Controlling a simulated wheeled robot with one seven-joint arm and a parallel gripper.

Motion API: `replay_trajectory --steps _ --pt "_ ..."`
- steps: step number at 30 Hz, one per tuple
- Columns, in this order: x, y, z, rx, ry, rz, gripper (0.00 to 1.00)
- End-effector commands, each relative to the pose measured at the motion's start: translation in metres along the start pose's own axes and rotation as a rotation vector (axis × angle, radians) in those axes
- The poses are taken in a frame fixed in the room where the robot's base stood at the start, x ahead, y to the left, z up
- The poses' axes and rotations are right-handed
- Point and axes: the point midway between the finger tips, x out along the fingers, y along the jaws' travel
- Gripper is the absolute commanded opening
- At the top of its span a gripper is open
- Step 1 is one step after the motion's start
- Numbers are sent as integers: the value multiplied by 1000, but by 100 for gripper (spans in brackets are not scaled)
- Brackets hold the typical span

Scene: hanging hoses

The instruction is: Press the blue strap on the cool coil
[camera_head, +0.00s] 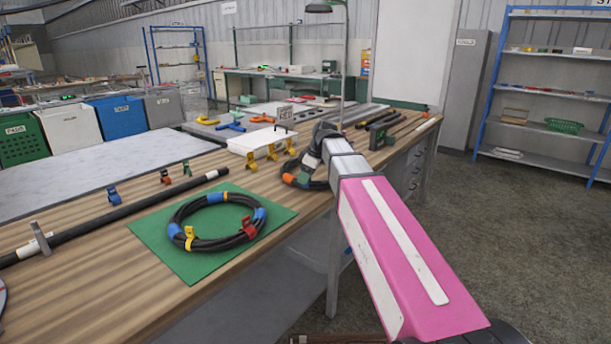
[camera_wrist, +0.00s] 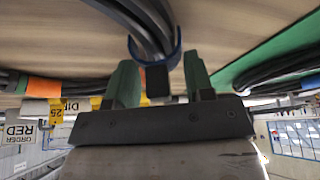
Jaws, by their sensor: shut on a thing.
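In the wrist view, a blue strap (camera_wrist: 133,46) wraps partly around a bundle of dark hoses (camera_wrist: 148,22). A dark block lies at the strap's near side, between the two green fingers of my gripper (camera_wrist: 160,82). My gripper is shut on the strap. My arm hides part of that coil, and the blue strap there is hidden.
Another black coil (camera_head: 181,214) with blue straps, a yellow clip and a red clip lies on a green mat (camera_head: 150,238). A long black hose (camera_head: 100,208) lies to the left. Loose clips (camera_head: 113,194) and a white box (camera_head: 262,141) stand behind. The floor at right is clear.

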Motion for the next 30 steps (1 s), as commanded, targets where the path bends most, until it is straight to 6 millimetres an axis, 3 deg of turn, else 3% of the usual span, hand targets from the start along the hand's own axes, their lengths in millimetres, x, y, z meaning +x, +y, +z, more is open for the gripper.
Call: replay_trajectory --steps 24,25,27,30 --pt "8 0 3 0 0 0 25" --pt "8 0 3 0 0 0 51" --pt "8 0 3 0 0 0 74" --pt "8 0 3 0 0 0 78"
